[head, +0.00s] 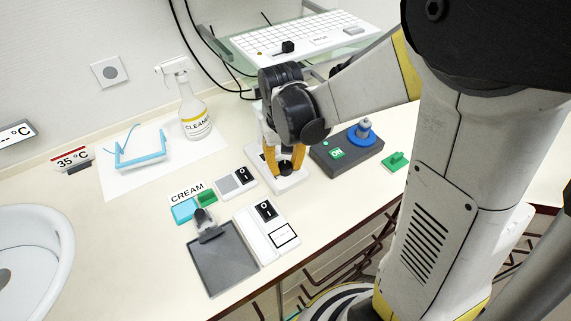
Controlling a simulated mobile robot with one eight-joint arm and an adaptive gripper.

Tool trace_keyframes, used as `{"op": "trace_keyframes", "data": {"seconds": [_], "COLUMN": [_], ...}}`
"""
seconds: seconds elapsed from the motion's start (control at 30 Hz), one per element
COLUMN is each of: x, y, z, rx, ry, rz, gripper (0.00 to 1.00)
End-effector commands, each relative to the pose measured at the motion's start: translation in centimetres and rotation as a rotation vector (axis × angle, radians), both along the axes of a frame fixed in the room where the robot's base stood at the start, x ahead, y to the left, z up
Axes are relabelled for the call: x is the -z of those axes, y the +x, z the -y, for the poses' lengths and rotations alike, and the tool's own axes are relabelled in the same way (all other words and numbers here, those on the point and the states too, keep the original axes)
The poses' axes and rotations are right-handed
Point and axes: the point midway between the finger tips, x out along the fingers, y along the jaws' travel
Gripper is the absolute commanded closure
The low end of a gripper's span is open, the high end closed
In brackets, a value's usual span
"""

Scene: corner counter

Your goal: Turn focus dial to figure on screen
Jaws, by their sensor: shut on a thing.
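My gripper (286,170) points down over a small white unit (291,182) near the front of the counter. Its orange fingers are shut on a dark knob (286,166) on top of that unit. The fingers and wrist hide much of the unit, and I cannot read a label or pointer on it, so I cannot tell if it is the focus dial. A sign reading 35 °C (72,158) stands at the left. A display with dashes and °C (15,135) is at the left edge. I see no clear focus figure on a screen.
A dark grey box with a green ON switch (337,153) and blue knob (362,132) stands right of the gripper. A spray bottle (194,116) stands behind.

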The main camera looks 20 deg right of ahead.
Motion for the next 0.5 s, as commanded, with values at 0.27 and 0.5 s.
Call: {"op": "trace_keyframes", "data": {"seconds": [0.27,0.5], "x": [0.04,0.05], "y": [-0.06,-0.03], "z": [-0.06,-0.09], "rx": [0.191,0.291], "ry": [0.0,0.0], "rz": [-0.002,-0.002], "gripper": [0.99,0.99]}}
